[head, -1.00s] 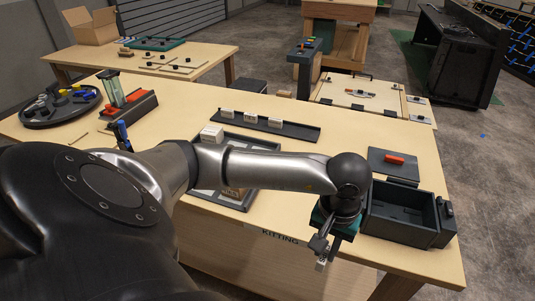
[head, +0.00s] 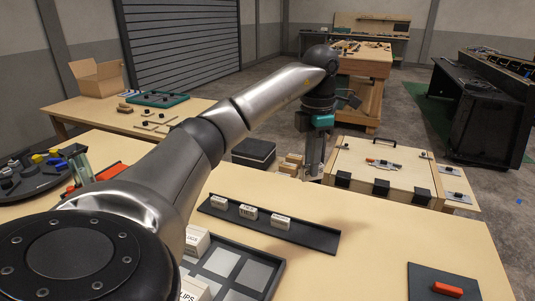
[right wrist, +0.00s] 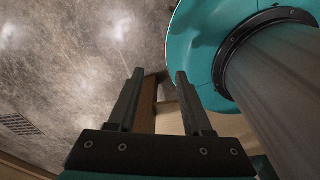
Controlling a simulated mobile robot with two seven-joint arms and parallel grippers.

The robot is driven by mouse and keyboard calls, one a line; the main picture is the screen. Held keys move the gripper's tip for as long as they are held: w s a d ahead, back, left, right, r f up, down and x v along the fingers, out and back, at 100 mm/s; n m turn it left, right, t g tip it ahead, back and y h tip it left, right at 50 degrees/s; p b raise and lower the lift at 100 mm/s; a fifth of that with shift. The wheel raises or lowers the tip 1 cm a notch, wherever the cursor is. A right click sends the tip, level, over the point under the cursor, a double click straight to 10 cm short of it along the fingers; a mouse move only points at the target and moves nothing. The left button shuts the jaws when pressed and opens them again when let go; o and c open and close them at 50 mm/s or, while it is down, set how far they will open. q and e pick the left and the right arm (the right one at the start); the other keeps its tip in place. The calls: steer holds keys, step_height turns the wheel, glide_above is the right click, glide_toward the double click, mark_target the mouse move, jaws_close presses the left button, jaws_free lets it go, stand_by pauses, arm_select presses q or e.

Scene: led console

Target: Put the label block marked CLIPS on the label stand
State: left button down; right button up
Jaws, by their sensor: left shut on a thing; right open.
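The label block marked CLIPS (head: 193,290) sits in the dark tray (head: 262,281) at the bottom of the head view, partly cut off by the frame edge and my arm. The label stand (head: 312,238) is a long dark rail on the table, with several white label blocks (head: 249,212) on its left half and bare room on its right. My left gripper (head: 313,172) points down beyond the stand, raised and apart from it. It is shut on a small pale block, which is hard to make out now. My right gripper (right wrist: 160,78) is open and empty in the right wrist view.
Another white block (head: 196,240) stands in the tray's far corner. A dark plate with a red handle (head: 447,289) lies at the front right. A wooden panel box (head: 382,160) stands behind the table.

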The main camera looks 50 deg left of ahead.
arm_select(q)
steer(key=shift+w+a+r+n, duration=0.2)
steer(key=shift+a+r+n, duration=0.05)
steer(key=shift+a+n, duration=0.15)
step_height(320, 180, down, 16)
steer(key=b, duration=0.5)
step_height(320, 180, down, 4)
steer(key=shift+r+b, duration=0.15)
steer(key=shift+b, duration=0.25)
arm_select(e)
step_height(320, 180, down, 6)
steer(key=w, duration=0.2)
steer(key=shift+w+d+r, duration=0.15)
steer(key=shift+w+d, duration=0.2)
steer(key=shift+d, duration=0.1)
arm_select(q)
steer(key=c, duration=1.1)
jaws_free()
steer(key=o, duration=0.3)
arm_select(e)
steer(key=shift+s, duration=0.3)
